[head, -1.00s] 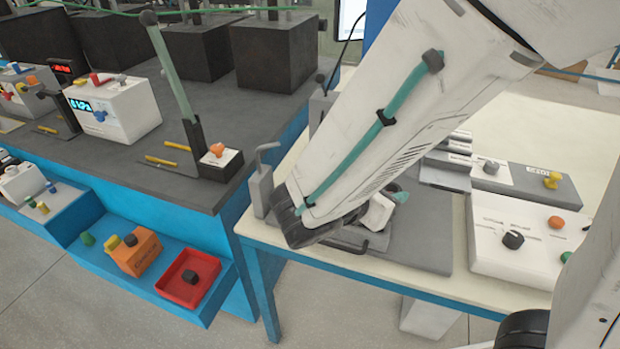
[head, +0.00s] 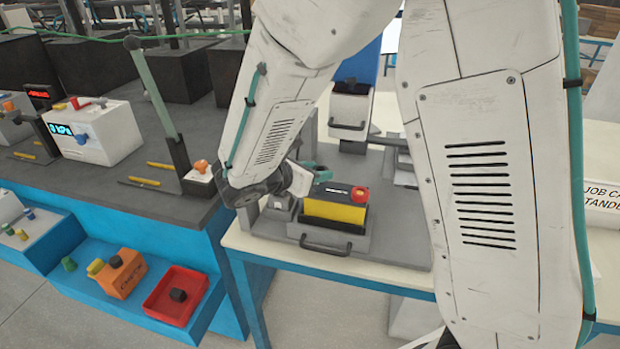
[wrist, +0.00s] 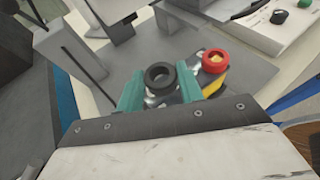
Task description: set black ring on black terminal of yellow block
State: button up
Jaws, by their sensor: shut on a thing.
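The yellow block (head: 335,212) sits in a grey holder (head: 318,236) with a handle, near the front edge of the pale table. It has a dark top with a white label, and a red ring-shaped cap (head: 360,194) at its right end. In the wrist view, part of the block (wrist: 213,86) shows below the red cap (wrist: 215,61). My gripper (wrist: 158,88) has teal fingers shut on the black ring (wrist: 160,76), left of the red cap. In the head view, my gripper (head: 322,174) is at the block's left end. The black terminal is hidden.
A grey bench (head: 120,190) with blue sides stands to the left. A red tray (head: 176,295) and an orange block (head: 122,273) sit on its low blue shelf. A grey drawer unit (head: 350,112) stands behind the block. My arm covers the table's right part.

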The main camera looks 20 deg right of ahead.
jog(key=w, duration=0.2)
jog(key=shift+w+f, duration=0.2)
jog(key=shift+w, duration=0.15)
notch_tip(320, 180, down, 4)
jog(key=shift+r, duration=0.35)
jog(key=o, duration=1)
jog(key=shift+o, duration=0.2)
